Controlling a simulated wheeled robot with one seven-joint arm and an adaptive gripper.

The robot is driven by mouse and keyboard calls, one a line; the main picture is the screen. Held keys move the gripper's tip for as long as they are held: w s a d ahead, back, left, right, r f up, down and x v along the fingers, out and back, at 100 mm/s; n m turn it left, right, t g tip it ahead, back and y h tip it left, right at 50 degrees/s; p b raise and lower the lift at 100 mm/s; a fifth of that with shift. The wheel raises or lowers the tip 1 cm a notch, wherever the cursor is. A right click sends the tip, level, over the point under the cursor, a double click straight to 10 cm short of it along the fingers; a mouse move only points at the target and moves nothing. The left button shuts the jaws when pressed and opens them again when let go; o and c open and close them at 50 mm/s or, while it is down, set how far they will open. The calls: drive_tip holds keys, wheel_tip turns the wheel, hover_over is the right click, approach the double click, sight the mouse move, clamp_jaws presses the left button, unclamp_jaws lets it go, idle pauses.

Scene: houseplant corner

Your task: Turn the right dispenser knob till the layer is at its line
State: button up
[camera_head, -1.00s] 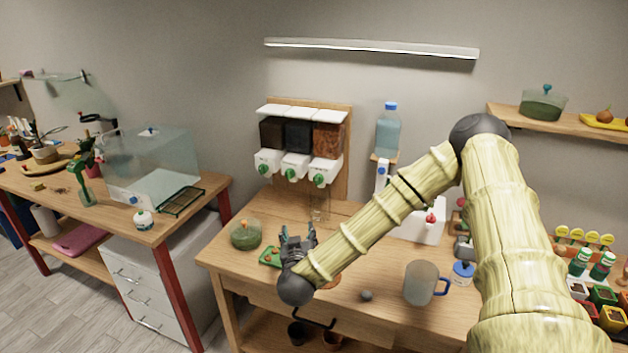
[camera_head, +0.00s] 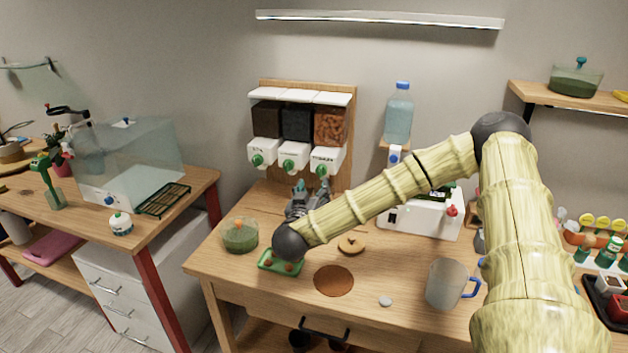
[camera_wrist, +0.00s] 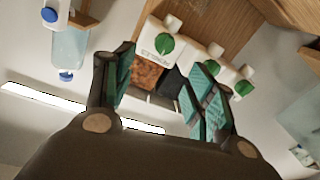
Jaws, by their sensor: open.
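Three dispensers with white spouts and green knobs hang on a wooden board at the back of the table. The right dispenser (camera_head: 330,127) holds orange-brown chunks. Its green knob (camera_head: 322,170) is on its white spout front, and the knob also shows in the wrist view (camera_wrist: 168,45). My gripper (camera_head: 310,187) is open and empty, a little below and in front of this knob, not touching it. In the wrist view my fingers (camera_wrist: 164,68) are spread apart, with the knob beyond the gap. I cannot make out the layer or its line; my gripper covers the place below the spout.
A water bottle (camera_head: 398,115) stands on a holder right of the board. A white box (camera_head: 420,212) is behind my forearm. A green bowl (camera_head: 240,235), a green tray (camera_head: 281,262), a brown disc (camera_head: 333,281) and a mug (camera_head: 446,284) are on the table.

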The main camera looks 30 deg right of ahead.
sight(320, 173)
drive_tip(key=p+x, duration=0.1)
drive_tip(key=x, duration=0.2)
drive_tip(key=p+x, duration=0.1)
drive_tip(key=x, duration=0.3)
drive_tip(key=f+x, duration=0.1)
drive_tip(key=x, duration=0.3)
drive_tip(key=shift+w+p, duration=0.2)
drive_tip(key=shift+p, duration=0.2)
drive_tip(key=shift+a, duration=0.1)
drive_tip(key=shift+c, duration=0.3)
drive_tip(key=c, duration=1)
